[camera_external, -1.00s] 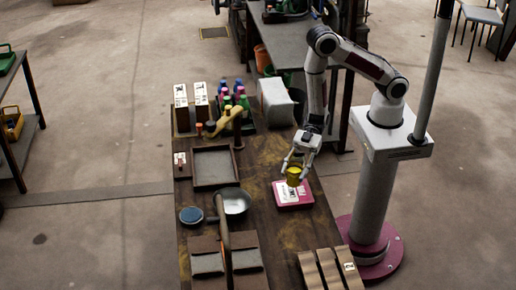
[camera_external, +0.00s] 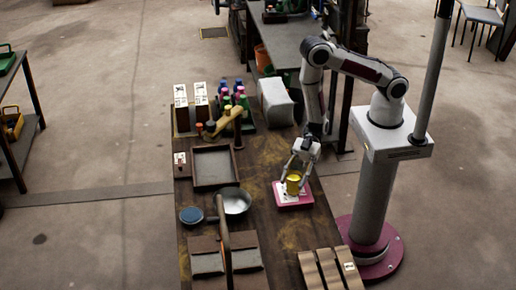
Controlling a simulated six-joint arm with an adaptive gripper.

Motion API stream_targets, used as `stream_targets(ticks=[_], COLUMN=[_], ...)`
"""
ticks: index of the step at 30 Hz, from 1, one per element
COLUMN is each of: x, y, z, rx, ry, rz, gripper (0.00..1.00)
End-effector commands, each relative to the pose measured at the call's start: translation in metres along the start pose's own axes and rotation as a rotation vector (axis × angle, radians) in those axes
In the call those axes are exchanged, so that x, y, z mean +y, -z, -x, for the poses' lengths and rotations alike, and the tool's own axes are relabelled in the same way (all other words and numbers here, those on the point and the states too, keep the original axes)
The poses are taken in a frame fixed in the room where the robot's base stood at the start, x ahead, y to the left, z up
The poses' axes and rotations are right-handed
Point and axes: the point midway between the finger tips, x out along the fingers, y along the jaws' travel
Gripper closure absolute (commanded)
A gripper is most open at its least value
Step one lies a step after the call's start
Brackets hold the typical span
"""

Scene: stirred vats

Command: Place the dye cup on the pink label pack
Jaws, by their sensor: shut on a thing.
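The dye cup (camera_external: 292,185) is yellow and upright, between the fingers of my gripper (camera_external: 295,179). My gripper points down and is shut on the cup. The pink label pack (camera_external: 304,199) lies flat on the wooden table, with a pale label on its top. The cup is over the pack's upper middle and at or very near its surface; I cannot tell if it touches. The cup and fingers hide part of the pack's top.
A shallow tray (camera_external: 213,166), a metal pan (camera_external: 236,201) and a blue round lid (camera_external: 191,215) are to the left. Several coloured bottles (camera_external: 232,97) and a white block (camera_external: 275,101) stand at the back. Wooden slats (camera_external: 328,270) lie at the front right.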

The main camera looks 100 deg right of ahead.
Motion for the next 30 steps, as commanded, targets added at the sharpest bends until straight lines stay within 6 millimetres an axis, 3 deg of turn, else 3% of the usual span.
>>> stream_targets(ticks=[18,19,21,30], x=[-0.0001,-0.0001,-0.0001,-0.0002], y=[-0.0078,-0.0083,-0.008,-0.008], z=[-0.0024,-0.0024,-0.0024,-0.0023], rx=[0.001,0.0,0.0,0.0], ry=[0.0,0.0,0.0,0.0], rz=[0.0,0.0,0.0,0.0], gripper=[0.85,0.57,0.43,0.43])
